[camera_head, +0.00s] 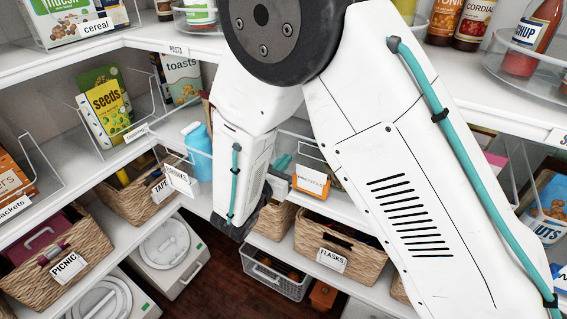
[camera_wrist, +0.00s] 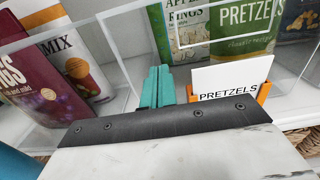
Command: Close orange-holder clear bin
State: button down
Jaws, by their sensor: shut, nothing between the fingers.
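The clear bin (camera_wrist: 127,60) has an orange holder (camera_wrist: 264,92) with a white card reading PRETZELS on its front. Snack packs, one a green pretzels pack (camera_wrist: 246,22), stand in it. In the head view the orange holder (camera_head: 311,184) shows between my arm links, and most of the bin is hidden. My gripper (camera_wrist: 158,88) has teal fingers, shut and empty. They are at the bin's front, just left of the orange holder; I cannot tell if they touch it. In the head view the gripper (camera_head: 281,164) is partly hidden by my arm.
Another clear bin (camera_wrist: 112,98) with snack packs stands to the left. A blue bottle (camera_head: 198,152) is left of my forearm. Woven baskets, one labelled FLASKS (camera_head: 355,250), sit on the shelf below. Dark floor (camera_head: 215,285) is open at the lower middle.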

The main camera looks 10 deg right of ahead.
jog(key=shift+w+d+r, duration=0.1)
jog(key=shift+w+r, duration=0.1)
jog(key=shift+w, duration=0.1)
jog(key=shift+s+a+f, duration=0.1)
jog(key=shift+s+a, duration=0.15)
jog(key=shift+s, duration=0.1)
jog(key=v, duration=1.3)
jog(key=shift+s+f, duration=0.2)
jog(key=shift+s, duration=0.15)
jog(key=s+d+r+m+g, duration=0.3)
jog(key=s+d+m+g, duration=0.2)
jog(key=d+m+g, duration=0.25)
jog(key=s+d+r+m+g, duration=0.2)
jog(key=s+d+m+g, duration=0.4)
jog(key=d, duration=0.3)
jog(key=s+d+r+m+y, duration=0.9)
jog(key=d+r+m+y, duration=0.1)
jog(key=m, duration=0.5)
notch_tip(320, 180, up, 3)
jog(key=shift+d+f+y, duration=0.2)
jog(key=shift+d+y, duration=0.1)
jog(key=shift+d, duration=0.35)
